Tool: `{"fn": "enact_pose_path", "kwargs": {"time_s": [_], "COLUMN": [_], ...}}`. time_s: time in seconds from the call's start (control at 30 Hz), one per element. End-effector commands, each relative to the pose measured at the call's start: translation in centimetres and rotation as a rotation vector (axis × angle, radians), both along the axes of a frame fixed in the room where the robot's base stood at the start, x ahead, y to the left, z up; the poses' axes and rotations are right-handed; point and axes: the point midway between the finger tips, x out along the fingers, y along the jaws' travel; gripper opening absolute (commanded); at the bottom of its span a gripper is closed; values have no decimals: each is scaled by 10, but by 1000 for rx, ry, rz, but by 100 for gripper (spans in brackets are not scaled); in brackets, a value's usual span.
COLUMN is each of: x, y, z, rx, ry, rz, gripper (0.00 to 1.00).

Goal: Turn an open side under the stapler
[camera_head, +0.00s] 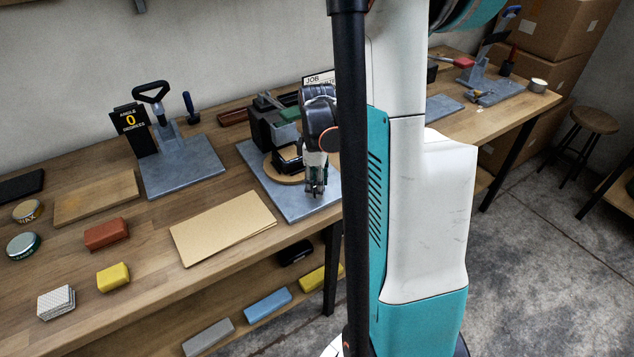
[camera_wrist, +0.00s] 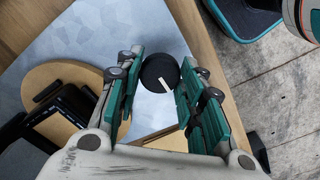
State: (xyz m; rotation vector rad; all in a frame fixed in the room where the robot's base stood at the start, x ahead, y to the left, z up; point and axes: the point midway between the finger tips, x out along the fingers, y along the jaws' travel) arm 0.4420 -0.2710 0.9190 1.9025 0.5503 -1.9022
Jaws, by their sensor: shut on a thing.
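My gripper (camera_head: 316,188) points down over the front right of a grey-blue plate (camera_head: 316,210). The wrist view shows its teal fingers on either side of a round black knob (camera_wrist: 160,73), shut on it. The knob has a white line on top; the head view hides it behind my gripper. A round wooden disc (camera_wrist: 43,82) lies left of my fingers, with a black boxy piece (camera_wrist: 78,104) on it. In the head view, a dark stand (camera_head: 262,125), apparently the stapler, rises behind the disc (camera_head: 277,175). Its working end is not clearly visible.
A tan folder (camera_head: 222,228) lies left of the plate. A grey angle fixture (camera_head: 180,165) stands further left. Yellow (camera_head: 113,277) and reddish blocks (camera_head: 106,234) lie at the left. My arm and column cover the right of the plate in the head view.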

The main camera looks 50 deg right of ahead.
Motion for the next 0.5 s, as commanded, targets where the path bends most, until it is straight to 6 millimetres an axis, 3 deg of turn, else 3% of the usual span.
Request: {"fn": "enact_pose_path", "kwargs": {"time_s": [0.3, 0.33, 0.4, 0.5], "x": [0, 0, 0, 0], "y": [0, 0, 0, 0], "z": [0, 0, 0, 0], "rx": [0, 0, 0, 0], "ry": [0, 0, 0, 0], "rz": [4, 4, 3, 3], "gripper": [12, 38, 53, 56]}}
